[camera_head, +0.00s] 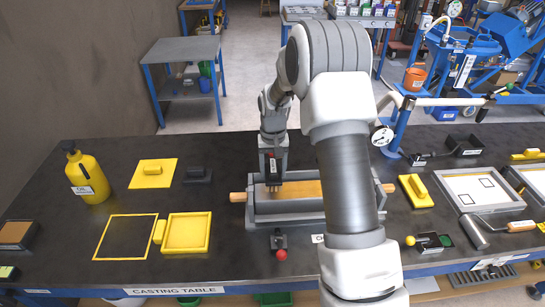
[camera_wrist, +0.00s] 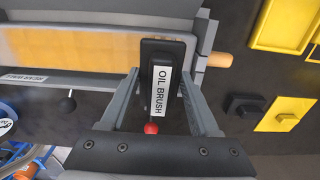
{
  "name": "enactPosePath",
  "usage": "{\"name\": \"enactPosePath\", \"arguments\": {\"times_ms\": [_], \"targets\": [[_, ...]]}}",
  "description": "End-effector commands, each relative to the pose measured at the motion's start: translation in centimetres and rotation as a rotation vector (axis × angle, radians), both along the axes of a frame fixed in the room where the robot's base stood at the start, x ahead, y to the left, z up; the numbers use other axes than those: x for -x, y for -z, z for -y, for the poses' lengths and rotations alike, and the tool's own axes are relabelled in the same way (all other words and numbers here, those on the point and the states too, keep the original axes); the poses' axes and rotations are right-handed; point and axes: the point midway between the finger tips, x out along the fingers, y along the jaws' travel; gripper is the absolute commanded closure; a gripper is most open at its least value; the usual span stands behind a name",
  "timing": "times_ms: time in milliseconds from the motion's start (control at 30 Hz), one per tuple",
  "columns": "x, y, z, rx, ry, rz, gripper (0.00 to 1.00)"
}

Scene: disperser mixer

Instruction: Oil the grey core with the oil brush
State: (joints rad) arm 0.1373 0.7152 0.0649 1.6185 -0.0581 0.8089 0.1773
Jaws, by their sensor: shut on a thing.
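My gripper (camera_head: 272,160) is shut on the oil brush (camera_wrist: 160,85), a black brush with a white "OIL BRUSH" label and a red ball at one end. In the head view the brush (camera_head: 273,182) points down over the left part of a long grey trough-like form (camera_head: 287,216). An amber surface (camera_head: 300,189) shows inside the form and also in the wrist view (camera_wrist: 80,48). No plainly grey core stands out from the form. I cannot tell whether the bristles touch the surface. My arm hides the form's right part.
Wooden ends stick out at both sides of the form. A red-knobbed lever (camera_head: 280,250) stands in front. A pressure gauge (camera_head: 382,136) stands at the back right.

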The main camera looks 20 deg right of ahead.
Motion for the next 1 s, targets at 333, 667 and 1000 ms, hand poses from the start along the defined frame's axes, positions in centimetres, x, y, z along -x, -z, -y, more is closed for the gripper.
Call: {"name": "enactPosePath", "arguments": {"times_ms": [333, 667, 1000], "targets": [[0.2, -3.3, 0.0, 0.0, 0.0, 0.0, 0.9], [0.2, -3.5, 0.0, 0.0, -0.001, 0.0, 0.9], [0.2, -3.5, 0.0, 0.0, -0.001, 0.0, 0.9]]}}
